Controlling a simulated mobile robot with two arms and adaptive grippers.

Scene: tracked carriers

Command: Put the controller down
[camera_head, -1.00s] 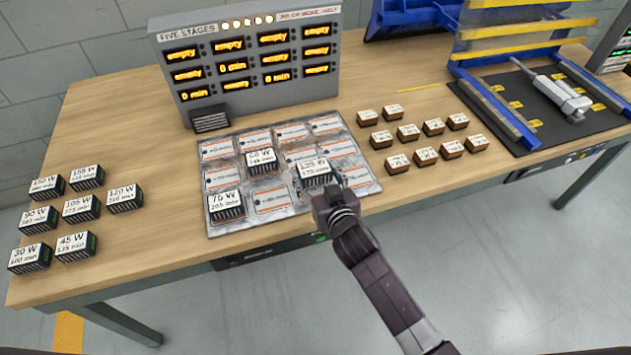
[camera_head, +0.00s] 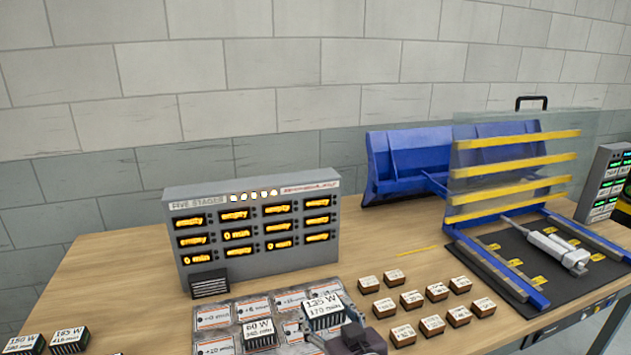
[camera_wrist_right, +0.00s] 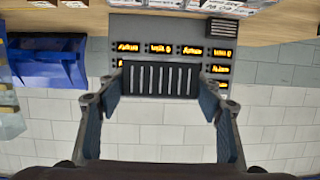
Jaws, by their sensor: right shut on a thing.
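The dark finned controller labelled 135 W (camera_head: 323,310) is in my right gripper (camera_head: 345,328), a little above the metal tray (camera_head: 212,318). In the right wrist view, the controller (camera_wrist_right: 160,80) sits between the two fingers (camera_wrist_right: 160,98), its finned side showing. Another controller, labelled 60 W (camera_head: 258,333), sits on the tray. The tray has printed orange and white cells, and its front part is cut off by the picture's lower edge. My left gripper is not in view.
A grey display panel (camera_head: 255,190) headed FIVE STAGES stands behind the tray. Several small brown blocks (camera_head: 411,299) lie to the right. Two more controllers (camera_head: 68,339) show at the lower left. A blue-railed fixture (camera_head: 490,270) stands at the right.

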